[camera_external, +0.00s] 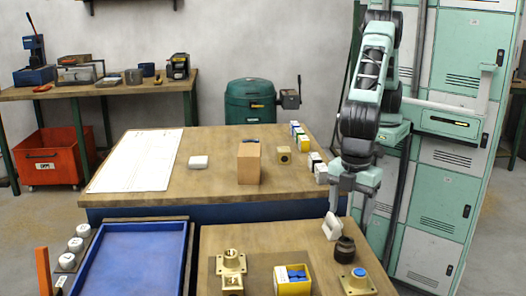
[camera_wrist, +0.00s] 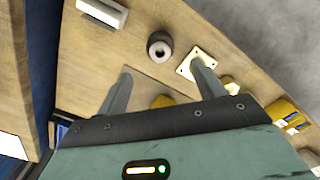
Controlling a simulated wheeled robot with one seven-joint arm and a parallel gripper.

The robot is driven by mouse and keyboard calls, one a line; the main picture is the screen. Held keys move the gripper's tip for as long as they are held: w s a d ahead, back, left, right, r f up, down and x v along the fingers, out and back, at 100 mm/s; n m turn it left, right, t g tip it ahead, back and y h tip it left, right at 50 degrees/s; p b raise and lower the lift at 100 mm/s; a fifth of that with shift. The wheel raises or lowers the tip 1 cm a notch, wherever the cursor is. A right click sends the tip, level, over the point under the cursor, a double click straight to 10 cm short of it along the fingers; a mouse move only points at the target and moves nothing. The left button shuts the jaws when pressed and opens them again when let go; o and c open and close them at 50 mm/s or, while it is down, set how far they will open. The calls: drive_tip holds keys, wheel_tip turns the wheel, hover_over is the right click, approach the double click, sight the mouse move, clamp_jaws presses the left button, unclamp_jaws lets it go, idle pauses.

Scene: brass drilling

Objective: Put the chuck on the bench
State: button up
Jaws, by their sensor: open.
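The chuck, seemingly the dark round part with a hole in its top (camera_external: 345,250), stands on the front wooden worktop (camera_external: 250,240). It also shows in the wrist view (camera_wrist: 159,47), just beyond my fingertips. My gripper (camera_external: 351,212) points down above it, open, with nothing between the fingers (camera_wrist: 161,68). The fingers look apart from the chuck. The larger wooden bench (camera_external: 220,150) lies behind the front worktop.
A white block (camera_external: 331,226) stands close beside the chuck. A brass flanged part with a blue centre (camera_external: 359,281) and a yellow box (camera_external: 292,280) are nearby. The bench holds a paper sheet (camera_external: 135,160), a brown box (camera_external: 249,163) and small blocks; bare wood lies between them.

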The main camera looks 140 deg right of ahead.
drive_tip(key=shift+s+r, duration=0.1)
drive_tip(key=shift+r, duration=0.3)
drive_tip(key=s+a+r+n+y, duration=0.15)
drive_tip(key=s+a+r, duration=0.25)
drive_tip(key=s, duration=0.6)
drive_tip(key=s+a+r+n, duration=0.3)
drive_tip(key=s, duration=0.8)
drive_tip(key=s+d+n, duration=0.1)
drive_tip(key=s+d, duration=0.1)
drive_tip(key=s, duration=0.7)
drive_tip(key=s+d+n, duration=0.2)
drive_tip(key=s, duration=0.7)
drive_tip(key=shift+s+f+h, duration=0.3)
drive_tip(key=shift+f+h, duration=0.05)
drive_tip(key=shift+h, duration=0.1)
